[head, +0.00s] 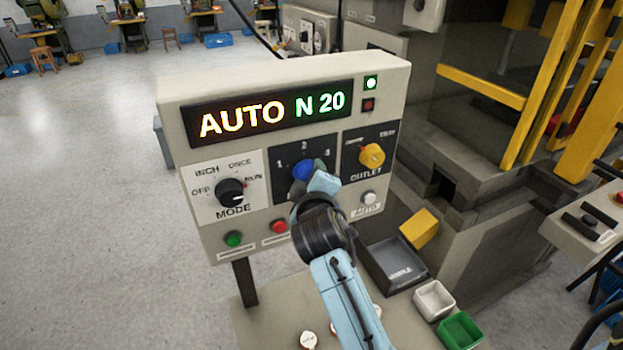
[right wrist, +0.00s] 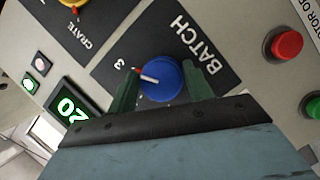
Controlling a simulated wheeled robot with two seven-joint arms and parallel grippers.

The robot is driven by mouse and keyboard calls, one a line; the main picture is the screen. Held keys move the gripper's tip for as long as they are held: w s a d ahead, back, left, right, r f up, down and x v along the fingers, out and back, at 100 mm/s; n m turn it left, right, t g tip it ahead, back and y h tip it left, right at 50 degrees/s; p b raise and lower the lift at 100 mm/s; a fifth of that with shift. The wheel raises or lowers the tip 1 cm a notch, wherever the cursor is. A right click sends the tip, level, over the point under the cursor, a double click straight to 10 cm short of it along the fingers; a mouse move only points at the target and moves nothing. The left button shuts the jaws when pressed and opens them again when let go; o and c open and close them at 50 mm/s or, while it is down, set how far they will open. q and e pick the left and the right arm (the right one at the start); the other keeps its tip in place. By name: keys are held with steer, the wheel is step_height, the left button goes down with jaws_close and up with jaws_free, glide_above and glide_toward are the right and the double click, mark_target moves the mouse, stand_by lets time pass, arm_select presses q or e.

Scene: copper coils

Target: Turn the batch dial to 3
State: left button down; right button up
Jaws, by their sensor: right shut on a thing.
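The batch dial is a blue round knob (head: 302,170) on a dark panel marked 1, 2 and 3, in the middle of the control box (head: 285,75). In the right wrist view the blue knob (right wrist: 163,82) sits between the dark green fingers of my right gripper (right wrist: 162,78), which is shut on it. Its white pointer line, with a reddish tip, is directed toward the 3. In the head view the right gripper (head: 311,178) covers the knob's lower right. The display (head: 270,115) reads AUTO N 20. My left gripper is not in view.
The black mode knob (head: 230,190) is left of the dial and the yellow outlet knob (head: 371,156) right of it. Green (head: 233,239) and red (head: 279,227) buttons sit below. A dark bin (head: 393,266) and small white (head: 434,299) and green trays (head: 460,331) are at lower right.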

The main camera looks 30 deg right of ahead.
steer(key=o, duration=1)
steer(key=shift+c, duration=0.2)
steer(key=b+v, duration=0.2)
steer(key=v, duration=1.1)
steer(key=shift+s, duration=0.15)
steer(key=shift+a+r, duration=0.1)
